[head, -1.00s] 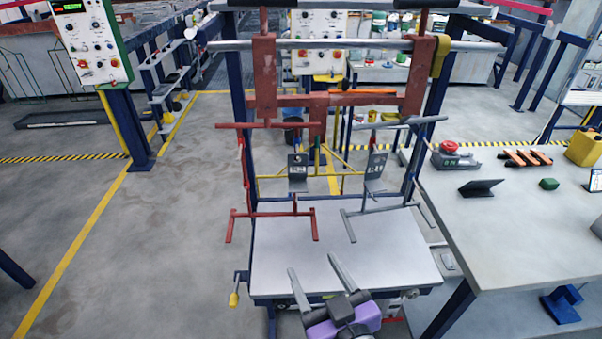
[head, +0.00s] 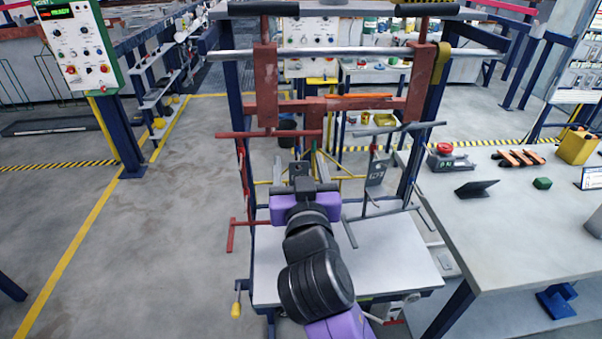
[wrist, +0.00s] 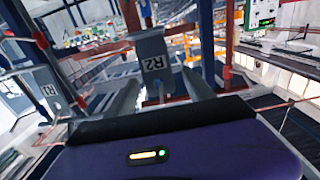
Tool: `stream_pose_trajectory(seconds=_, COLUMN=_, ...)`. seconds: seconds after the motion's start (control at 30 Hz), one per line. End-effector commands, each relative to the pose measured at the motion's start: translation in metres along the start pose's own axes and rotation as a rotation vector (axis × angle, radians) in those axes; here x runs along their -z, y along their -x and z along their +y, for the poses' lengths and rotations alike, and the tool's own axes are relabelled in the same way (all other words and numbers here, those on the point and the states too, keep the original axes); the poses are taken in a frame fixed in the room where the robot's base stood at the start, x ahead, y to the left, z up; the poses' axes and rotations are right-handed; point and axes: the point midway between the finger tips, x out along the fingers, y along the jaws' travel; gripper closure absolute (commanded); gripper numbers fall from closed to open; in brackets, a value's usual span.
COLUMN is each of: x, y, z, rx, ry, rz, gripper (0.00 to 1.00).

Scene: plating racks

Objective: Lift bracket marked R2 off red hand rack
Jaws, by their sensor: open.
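The bracket marked R2 (wrist: 153,62) is a grey plate with a dark label. In the wrist view it stands just ahead of and between the two fingers of my gripper (wrist: 160,82), with space showing on both sides. The red hand rack (head: 270,134) hangs under the red frame; its left upright and foot show in the head view. Contact between fingers and bracket cannot be made out.
A grey hand rack (head: 410,127) with its own bracket (head: 376,171) hangs close on the right. A bracket marked R1 (wrist: 42,88) shows at the left of the wrist view. A pale table top (head: 400,265) lies below. A grey bench (head: 500,235) stands right; the left floor is clear.

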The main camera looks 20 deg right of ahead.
Motion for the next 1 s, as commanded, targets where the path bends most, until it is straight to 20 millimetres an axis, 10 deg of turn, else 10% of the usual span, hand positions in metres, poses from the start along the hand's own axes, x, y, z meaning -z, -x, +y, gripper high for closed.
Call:
stream_pose_trajectory(seconds=0.6, x=-0.001, y=-0.033, z=0.0, rx=0.0, ry=0.0, rz=0.0, gripper=0.38)
stream_pose_trajectory(seconds=0.93, x=0.0, y=-0.033, z=0.0, rx=0.0, ry=0.0, rz=0.0, gripper=1.0)
stream_pose_trajectory(seconds=0.97, x=0.0, y=-0.033, z=0.0, rx=0.0, ry=0.0, rz=0.0, gripper=1.0)
stream_pose_trajectory(seconds=1.0, x=0.0, y=-0.033, z=0.0, rx=0.0, ry=0.0, rz=0.0, gripper=0.7)
